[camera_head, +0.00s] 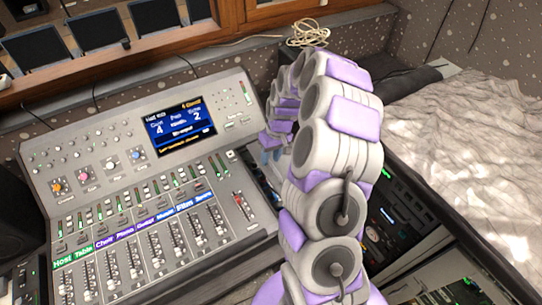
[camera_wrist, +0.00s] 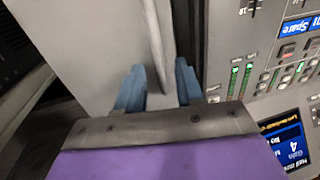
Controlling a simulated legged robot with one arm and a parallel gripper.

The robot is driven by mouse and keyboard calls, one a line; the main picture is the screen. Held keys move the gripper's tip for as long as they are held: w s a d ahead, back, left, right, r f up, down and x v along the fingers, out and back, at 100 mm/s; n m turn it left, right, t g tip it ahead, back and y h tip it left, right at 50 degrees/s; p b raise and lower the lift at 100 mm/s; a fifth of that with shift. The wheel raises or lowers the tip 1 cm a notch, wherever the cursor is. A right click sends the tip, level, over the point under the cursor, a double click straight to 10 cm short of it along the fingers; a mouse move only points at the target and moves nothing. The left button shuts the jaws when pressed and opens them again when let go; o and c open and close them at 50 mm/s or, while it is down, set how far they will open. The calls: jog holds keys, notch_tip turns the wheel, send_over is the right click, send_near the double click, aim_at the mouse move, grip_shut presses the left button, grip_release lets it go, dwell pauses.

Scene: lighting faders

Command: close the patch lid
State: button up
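My gripper (camera_wrist: 160,85) has two blue fingers standing apart, with a gap between them. A light grey panel (camera_wrist: 95,35), which looks like the patch lid, fills the upper left of the wrist view. Its raised ridge or edge (camera_wrist: 157,40) runs down toward the gap between the fingers. I cannot tell whether the fingers touch it. In the head view my gripper (camera_head: 271,154) is low at the right side of the mixing console (camera_head: 240,227), partly hidden by my arm. The lid is mostly hidden behind my arm there, and its angle is unclear.
The console has rows of faders, knobs and a lit screen (camera_head: 181,127). Rack gear (camera_head: 396,215) stands right of my arm. A coiled cable (camera_head: 308,33) lies on the ledge behind. A crumpled pale cover (camera_head: 465,140) lies at right.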

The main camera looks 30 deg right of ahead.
jog(key=shift+a, duration=0.15)
jog(key=shift+c, duration=0.3)
jog(key=shift+d, duration=0.2)
grip_shut()
jog(key=shift+a, duration=0.1)
dwell(0.6)
